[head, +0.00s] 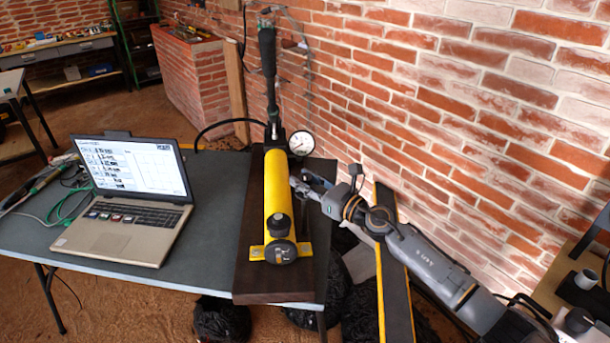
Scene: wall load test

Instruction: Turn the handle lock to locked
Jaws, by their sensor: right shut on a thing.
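A hand pump with a yellow cylinder (277,195) lies on a dark board (252,280) on the table. Its long black handle (267,50) stands nearly upright at the far end. A round dial gauge (301,143) sits to the right of the handle's base. My right gripper (303,186) reaches in from the right and is shut on a small part at the right side of the pump, next to the yellow cylinder. That part is mostly hidden by the fingers, and I cannot tell whether it is the handle lock. My left gripper is out of view.
An open laptop (125,218) with loose cables stands left of the pump on the grey table (215,190). A brick wall (470,120) rises close on the right. A black-and-yellow plank (393,290) and dark bags (222,318) are near the table's front.

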